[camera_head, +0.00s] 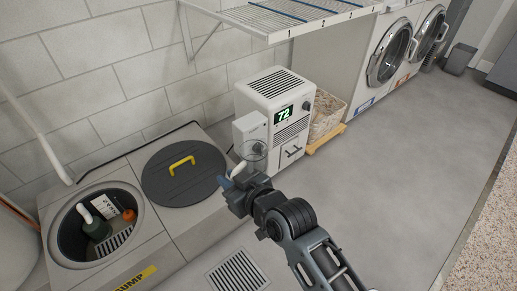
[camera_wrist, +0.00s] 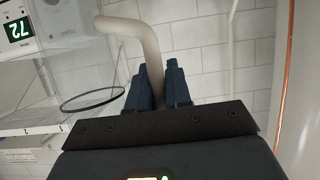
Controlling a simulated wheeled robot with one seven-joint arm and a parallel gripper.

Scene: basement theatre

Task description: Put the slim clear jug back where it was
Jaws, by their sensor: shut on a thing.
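The slim clear jug (camera_head: 253,151) is see-through and hard to make out in the head view, where it shows as a faint ring in front of the white box with the "72" display. Its pale curved handle (camera_head: 240,169) is between the fingers of my gripper (camera_head: 235,183). In the wrist view my gripper (camera_wrist: 158,88) is shut on the beige handle (camera_wrist: 148,40), and a dark ring, apparently the jug's rim (camera_wrist: 91,99), shows at left. The jug appears to be held in the air; its base is hard to see.
The dehumidifier-like unit (camera_head: 275,100) stands against the block wall beside a wicker basket (camera_head: 327,115). A sump pit (camera_head: 75,255) lies open at left, with a dark lid (camera_head: 184,172) beside it. A wire shelf (camera_head: 285,14) overhangs. Floor at right is clear.

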